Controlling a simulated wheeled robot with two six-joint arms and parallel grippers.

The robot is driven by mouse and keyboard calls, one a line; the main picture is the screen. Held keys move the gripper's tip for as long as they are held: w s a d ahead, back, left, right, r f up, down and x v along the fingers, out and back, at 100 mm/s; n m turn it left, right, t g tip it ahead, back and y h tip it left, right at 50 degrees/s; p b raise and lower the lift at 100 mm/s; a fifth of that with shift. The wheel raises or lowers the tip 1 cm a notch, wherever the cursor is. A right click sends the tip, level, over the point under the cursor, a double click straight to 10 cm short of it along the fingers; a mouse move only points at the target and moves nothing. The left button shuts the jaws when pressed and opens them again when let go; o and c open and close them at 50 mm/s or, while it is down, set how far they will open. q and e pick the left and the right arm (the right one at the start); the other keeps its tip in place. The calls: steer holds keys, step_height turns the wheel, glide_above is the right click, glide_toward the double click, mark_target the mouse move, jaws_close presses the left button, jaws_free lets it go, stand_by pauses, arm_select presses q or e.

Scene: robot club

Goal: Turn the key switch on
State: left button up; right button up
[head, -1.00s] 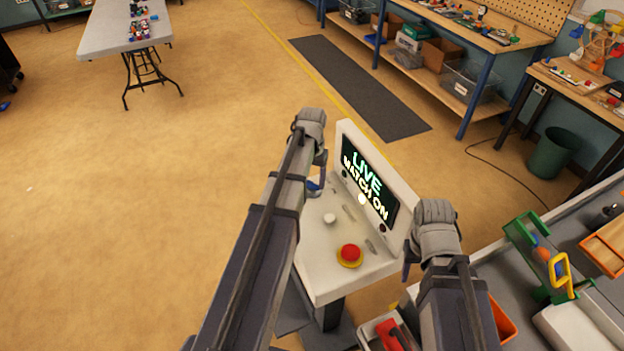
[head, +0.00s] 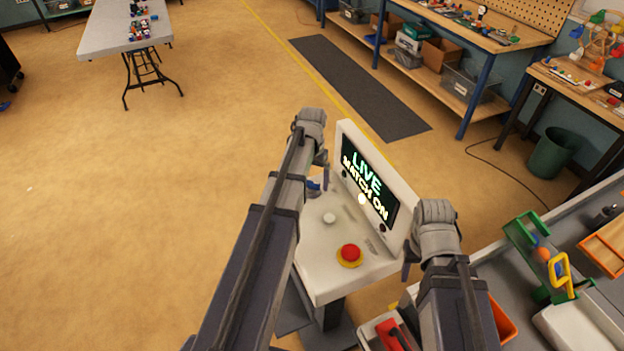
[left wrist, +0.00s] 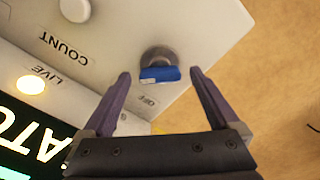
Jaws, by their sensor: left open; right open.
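The key switch (left wrist: 160,66) has a blue key handle and a round grey collar on the white console panel, beside a label reading OFF, in the left wrist view. Its blue handle also shows in the head view (head: 313,185), partly hidden by my left arm. My left gripper (left wrist: 160,74) is open, its two fingers on either side of the blue handle, apart from it as far as I can see. The console screen (head: 368,184) reads LIVE, MATCH ON, and a round lamp (head: 362,199) below it glows. My right gripper (head: 408,262) is open and empty at the console's right.
The white console (head: 322,272) also carries a red button (head: 349,252) on a yellow base and a white knob (head: 329,219). A grey bench with a green-framed toy (head: 540,258) stands close at the right. Open floor lies to the left.

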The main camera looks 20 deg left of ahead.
mark_target(312, 182)
arm_select(q)
steer(key=shift+r, duration=0.15)
step_height(312, 182, up, 8)
steer(key=p, duration=0.7)
steer(key=shift+f+p, duration=0.2)
steer(key=shift+p, duration=0.2)
steer(key=shift+f, duration=0.1)
